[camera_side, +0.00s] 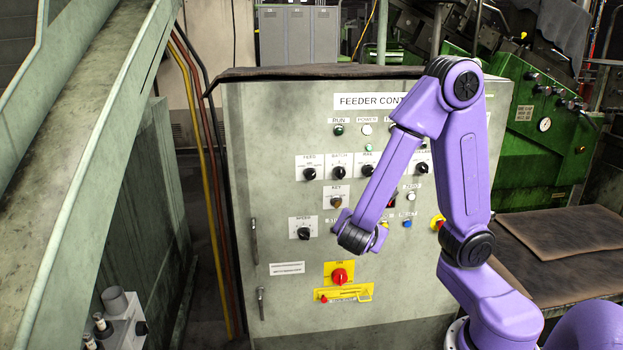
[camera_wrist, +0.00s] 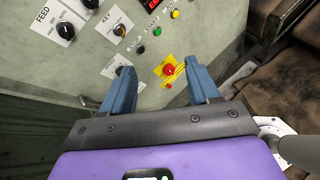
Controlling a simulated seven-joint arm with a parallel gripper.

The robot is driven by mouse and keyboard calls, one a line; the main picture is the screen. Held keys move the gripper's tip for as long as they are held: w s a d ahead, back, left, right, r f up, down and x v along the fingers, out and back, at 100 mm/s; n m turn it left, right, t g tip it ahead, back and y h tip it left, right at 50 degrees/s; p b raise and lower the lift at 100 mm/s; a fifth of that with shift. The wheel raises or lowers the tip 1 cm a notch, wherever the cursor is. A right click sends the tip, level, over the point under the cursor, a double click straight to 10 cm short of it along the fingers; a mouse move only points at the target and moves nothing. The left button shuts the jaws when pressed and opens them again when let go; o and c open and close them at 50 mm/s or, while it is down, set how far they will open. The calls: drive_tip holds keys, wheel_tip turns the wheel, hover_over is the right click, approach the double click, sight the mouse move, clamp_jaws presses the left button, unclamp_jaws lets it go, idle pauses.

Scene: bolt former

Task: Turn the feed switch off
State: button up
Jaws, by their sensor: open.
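The feed switch (camera_side: 310,174) is a black rotary knob on a white plate at the upper left of the grey feeder control panel (camera_side: 262,215). It also shows in the wrist view (camera_wrist: 66,31) at upper left, with its FEED label; I cannot tell surely which mark it points to. My gripper (camera_wrist: 160,80) is open and empty, its two blue fingers spread apart. In the wrist view the feed switch lies beyond and left of the fingers. In the side view my purple wrist is in front of the panel, lower right of the switch, and the fingers are mostly hidden.
Close by are the batch knob (camera_side: 339,172), the key switch (camera_side: 336,202) and the speed knob (camera_side: 304,233). A red switch on a yellow plate (camera_side: 340,275) sits lower down. Handles (camera_side: 254,240) line the cabinet's left edge. My arm covers part of the panel's right side.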

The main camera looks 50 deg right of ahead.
drive_tip(key=w+r+n+t+h, duration=0.1)
drive_tip(key=w+n+t+h, duration=0.15)
drive_tip(key=w, duration=0.25)
drive_tip(key=n+t+y, duration=0.1)
drive_tip(key=n+t, duration=0.5)
approach(311, 177)
drive_tip(key=shift+g, duration=0.25)
drive_tip(key=x, duration=0.9)
drive_tip(key=shift+w+r, duration=0.1)
drive_tip(key=shift+r, duration=0.1)
drive_tip(key=c, duration=1)
drive_tip(key=shift+c, duration=0.2)
